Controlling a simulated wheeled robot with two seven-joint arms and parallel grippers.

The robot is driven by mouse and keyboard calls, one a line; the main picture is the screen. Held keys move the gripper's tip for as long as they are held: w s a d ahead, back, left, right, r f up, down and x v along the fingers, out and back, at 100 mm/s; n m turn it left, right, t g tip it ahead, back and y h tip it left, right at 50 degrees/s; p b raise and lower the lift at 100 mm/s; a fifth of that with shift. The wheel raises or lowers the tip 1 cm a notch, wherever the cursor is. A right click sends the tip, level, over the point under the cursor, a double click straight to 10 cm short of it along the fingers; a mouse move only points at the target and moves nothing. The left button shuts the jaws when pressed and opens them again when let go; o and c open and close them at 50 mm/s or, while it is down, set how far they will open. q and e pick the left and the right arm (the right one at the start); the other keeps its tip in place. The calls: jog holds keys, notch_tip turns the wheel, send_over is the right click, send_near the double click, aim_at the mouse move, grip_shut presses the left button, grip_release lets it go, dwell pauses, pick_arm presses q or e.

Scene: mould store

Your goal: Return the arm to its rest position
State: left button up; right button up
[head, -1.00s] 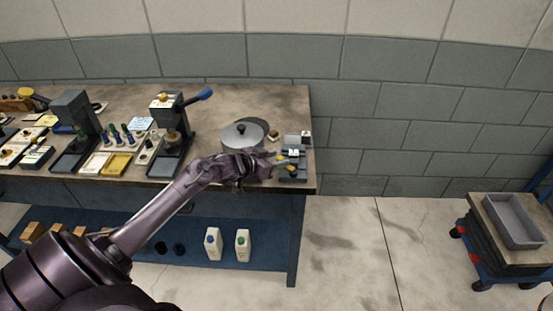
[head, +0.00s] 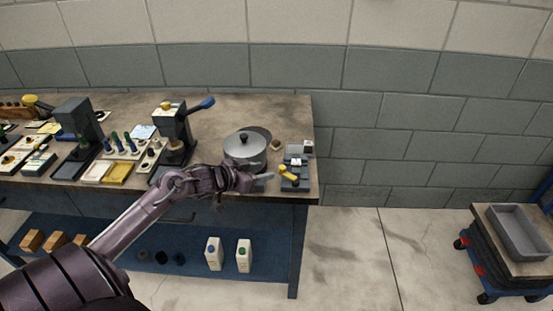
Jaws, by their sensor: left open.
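My left arm reaches in from the lower left. My left gripper (head: 262,178) is open and empty at the front edge of the workbench (head: 230,110), near its right end. It is in front of the grey lidded pot (head: 245,150) and left of a small dark device with a yellow handle (head: 289,174). There is a gap between the fingers and this device. My right gripper is not in view.
Presses (head: 174,130) and small trays (head: 118,172) crowd the bench to the left. Two white bottles (head: 214,253) stand on the blue lower shelf (head: 180,255). A cart with a grey tray (head: 517,231) is at far right. The floor between is clear.

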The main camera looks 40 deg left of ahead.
pick_arm(q)
jog(key=s+d+f+g+y, duration=0.35)
jog(key=s+d+f, duration=0.25)
jog(key=s+d, duration=0.5)
jog(key=s+d+r+g, duration=0.3)
jog(key=s+d+g, duration=0.3)
jog(key=s+d, duration=0.6)
jog(key=s+a+f+g, duration=0.1)
jog(key=s+f, duration=0.1)
jog(key=f, duration=1.4)
jog(key=s+a+f+g, duration=0.1)
jog(key=f, duration=1.5)
jog(key=s+a+f, duration=0.3)
jog(key=s+f, duration=1.3)
jog(key=s, duration=0.3)
jog(key=shift+s+f+g, duration=0.15)
jog(key=shift+g, duration=0.2)
